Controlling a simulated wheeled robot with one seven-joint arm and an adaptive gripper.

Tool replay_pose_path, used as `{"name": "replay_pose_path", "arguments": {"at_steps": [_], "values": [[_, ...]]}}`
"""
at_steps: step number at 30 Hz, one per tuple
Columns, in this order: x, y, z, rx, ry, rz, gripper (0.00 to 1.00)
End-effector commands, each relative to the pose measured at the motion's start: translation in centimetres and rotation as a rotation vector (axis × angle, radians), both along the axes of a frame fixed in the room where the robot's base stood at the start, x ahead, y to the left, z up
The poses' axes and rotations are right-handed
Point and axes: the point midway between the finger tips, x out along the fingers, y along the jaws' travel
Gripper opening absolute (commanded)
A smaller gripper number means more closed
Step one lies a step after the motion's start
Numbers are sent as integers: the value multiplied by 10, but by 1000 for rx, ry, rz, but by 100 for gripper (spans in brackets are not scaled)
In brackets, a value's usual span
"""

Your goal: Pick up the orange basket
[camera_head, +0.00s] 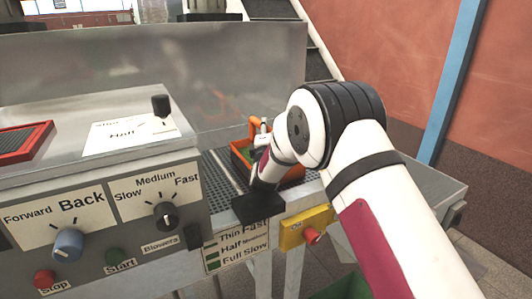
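The orange basket (292,175) sits on the dark perforated bed of the machine, near the middle of the view. My white and maroon arm reaches in from the lower right, bends at a black-ringed joint, and covers much of the basket's right and front. The end of my arm is over or beside the basket. My gripper's fingers cannot be made out, so I cannot tell whether they touch the basket.
A control panel (110,225) with knobs and buttons fills the left. A black block (258,207) is at the bed's front edge. A yellow box with a red button (311,235) is on the front. A metal wall (150,75) stands behind; a blue post (452,80) is at right.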

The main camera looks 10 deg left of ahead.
Motion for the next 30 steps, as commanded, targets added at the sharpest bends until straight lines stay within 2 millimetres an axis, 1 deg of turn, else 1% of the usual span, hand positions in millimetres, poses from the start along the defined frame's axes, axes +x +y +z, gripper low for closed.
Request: {"name": "replay_pose_path", "arguments": {"at_steps": [6, 7, 8, 9, 11, 12, 13, 25, 28, 30], "values": [[1, 0, 1, 0, -1, 0, 46], [1, 0, 1, 0, 0, 0, 44], [1, 0, 1, 0, -1, 0, 37], [1, 0, 1, 0, -1, 0, 28], [1, 0, 1, 0, 0, 0, 14], [1, 0, 1, 0, 0, 0, 5], [1, 0, 1, 0, 0, 0, 0], [1, 0, 5, 1, -6, 0, 0], [1, 0, 11, 1, -7, 0, 0], [2, 0, 20, 1, -9, 0, 0]]}}
